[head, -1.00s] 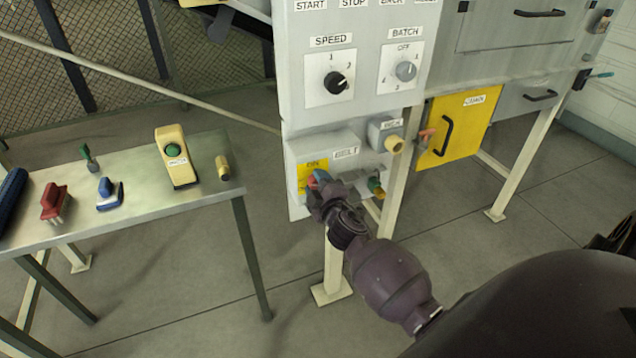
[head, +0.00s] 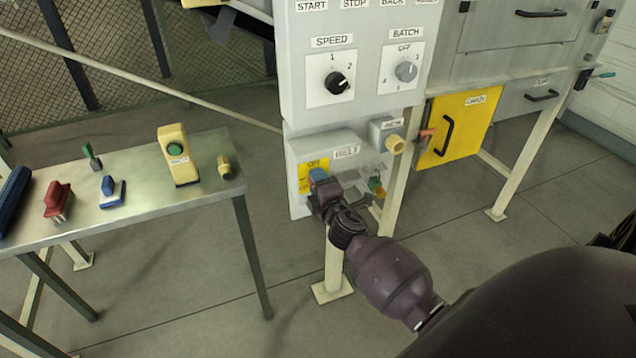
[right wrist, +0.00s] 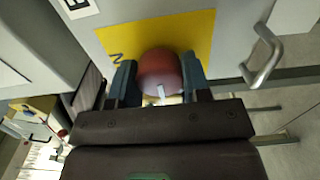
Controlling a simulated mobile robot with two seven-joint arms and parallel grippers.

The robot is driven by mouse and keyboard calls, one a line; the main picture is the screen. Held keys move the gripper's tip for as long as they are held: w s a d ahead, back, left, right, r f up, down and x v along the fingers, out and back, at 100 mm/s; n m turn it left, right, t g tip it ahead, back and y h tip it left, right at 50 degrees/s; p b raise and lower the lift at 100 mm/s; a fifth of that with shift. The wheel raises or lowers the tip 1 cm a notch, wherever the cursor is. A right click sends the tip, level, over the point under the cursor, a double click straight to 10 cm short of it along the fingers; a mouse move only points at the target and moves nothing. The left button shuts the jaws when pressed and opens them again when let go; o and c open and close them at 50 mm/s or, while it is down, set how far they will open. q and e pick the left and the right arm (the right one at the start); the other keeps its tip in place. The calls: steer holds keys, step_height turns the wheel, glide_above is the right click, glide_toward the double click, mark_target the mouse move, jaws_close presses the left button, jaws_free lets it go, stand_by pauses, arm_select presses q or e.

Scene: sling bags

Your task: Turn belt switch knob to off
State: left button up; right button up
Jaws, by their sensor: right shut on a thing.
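The belt switch is a red round knob (right wrist: 160,72) with a pale pointer mark, on a yellow plate (head: 305,180) of the box labelled BELT (head: 347,153). In the right wrist view the plate (right wrist: 198,32) shows a letter N at its left. The knob's pale mark points down in that view, toward the gripper body. My right gripper (head: 318,177) has its blue fingertips on both sides of the knob and is shut on it. In the head view the fingers hide the knob. My left gripper is not in view.
Above is a grey panel with a SPEED dial (head: 337,83) and a BATCH dial (head: 405,71). A yellow door (head: 470,125) with a black handle is at the right. A metal table (head: 140,205) with several small items stands at the left. A metal handle (right wrist: 262,62) is near the gripper.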

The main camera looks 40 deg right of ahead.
steer(key=o, duration=0.9)
steer(key=shift+s, duration=0.15)
steer(key=v, duration=1)
steer(key=shift+s, duration=0.3)
